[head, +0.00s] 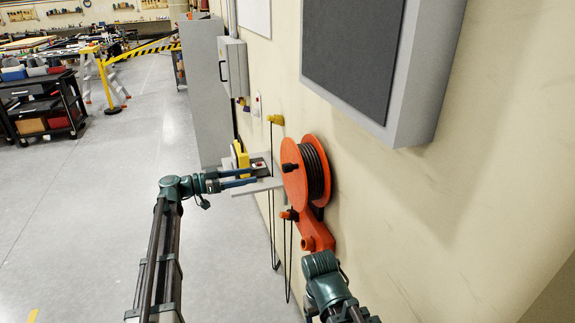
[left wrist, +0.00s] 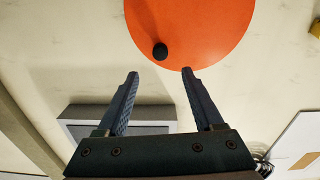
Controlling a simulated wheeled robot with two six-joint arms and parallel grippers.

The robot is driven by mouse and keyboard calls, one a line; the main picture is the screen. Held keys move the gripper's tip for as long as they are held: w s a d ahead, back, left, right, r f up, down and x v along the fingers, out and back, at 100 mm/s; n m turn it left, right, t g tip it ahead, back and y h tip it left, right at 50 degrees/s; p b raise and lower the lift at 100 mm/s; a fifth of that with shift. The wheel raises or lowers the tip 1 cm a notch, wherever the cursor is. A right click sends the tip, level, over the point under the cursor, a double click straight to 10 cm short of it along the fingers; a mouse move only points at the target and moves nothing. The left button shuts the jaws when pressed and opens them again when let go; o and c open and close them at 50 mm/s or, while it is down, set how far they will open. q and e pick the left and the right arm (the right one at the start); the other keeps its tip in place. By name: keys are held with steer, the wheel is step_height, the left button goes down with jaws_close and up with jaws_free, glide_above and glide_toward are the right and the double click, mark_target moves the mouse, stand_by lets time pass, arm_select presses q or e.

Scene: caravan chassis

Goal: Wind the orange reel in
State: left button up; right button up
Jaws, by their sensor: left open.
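The orange reel (head: 297,187) is mounted on the wall, with dark cable (head: 317,174) wound on its drum. A black crank knob (head: 290,168) sticks out from its face. My left gripper (head: 254,176) is open and empty, a little left of the reel and pointing at it. In the left wrist view, the knob (left wrist: 160,51) sits just past and between the open fingertips (left wrist: 160,73), in front of the orange disc (left wrist: 205,28); no contact shows. My right arm comes in at the bottom, and its gripper is not visible.
An orange bracket (head: 318,235) holds the reel from below. A small shelf (head: 238,189) with a yellow item (head: 240,157) lies behind my left gripper. A yellow hook (head: 275,119) carries hanging cable. A dark-faced panel (head: 353,50) juts out above.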

mark_target(287, 168)
arm_select(q)
steer(key=x, duration=1.4)
steer(key=shift+a+r, duration=0.1)
jaws_close()
stand_by(1.2)
